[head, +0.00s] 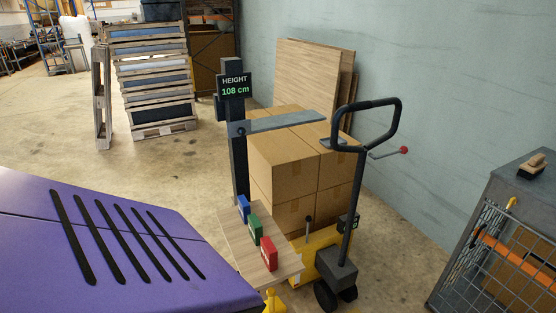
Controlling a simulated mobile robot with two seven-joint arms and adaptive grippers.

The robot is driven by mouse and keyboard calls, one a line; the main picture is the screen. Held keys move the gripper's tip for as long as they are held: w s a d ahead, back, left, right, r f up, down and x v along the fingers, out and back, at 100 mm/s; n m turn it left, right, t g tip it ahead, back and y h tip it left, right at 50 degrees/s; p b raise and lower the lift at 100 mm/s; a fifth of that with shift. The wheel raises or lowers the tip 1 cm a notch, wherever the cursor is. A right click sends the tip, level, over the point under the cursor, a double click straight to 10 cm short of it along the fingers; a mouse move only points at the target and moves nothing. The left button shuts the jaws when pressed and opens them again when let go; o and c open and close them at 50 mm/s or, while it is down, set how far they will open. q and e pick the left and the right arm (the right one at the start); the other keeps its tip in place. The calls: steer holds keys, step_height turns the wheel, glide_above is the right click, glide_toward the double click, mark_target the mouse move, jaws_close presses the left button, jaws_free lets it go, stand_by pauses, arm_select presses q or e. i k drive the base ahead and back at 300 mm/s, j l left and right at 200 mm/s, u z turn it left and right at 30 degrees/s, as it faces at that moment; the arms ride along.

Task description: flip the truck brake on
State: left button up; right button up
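A yellow pallet truck (312,262) stands right of centre with stacked cartons (283,160) behind its front end. Its black loop handle (396,118) rises upright from a dark base with black wheels (325,295). A thin lever with a red knob (404,150) sticks out to the right of the handle. A short upright lever with a dark top (308,228) stands on the yellow body; I cannot tell which lever is the brake. A small dark box (347,222) sits beside the handle shaft. Neither of my grippers is in view.
A post with a sign reading "HEIGHT 108 cm" (235,86) stands by the cartons. A wooden board (245,250) holds blue, green and red blocks. A purple slotted panel (130,285) fills the lower left. A wire-mesh cage (505,250) stands right. Floor between is clear.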

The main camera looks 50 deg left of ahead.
mark_target(308, 218)
steer(key=u, duration=1.4)
steer(key=i+l, duration=0.45)
steer(key=l, duration=0.25)
steer(key=i+l, duration=0.25)
steer(key=i+l+u, duration=0.1)
steer(key=i+l, duration=0.85)
steer(key=i+j, duration=0.15)
steer(key=i, duration=0.4)
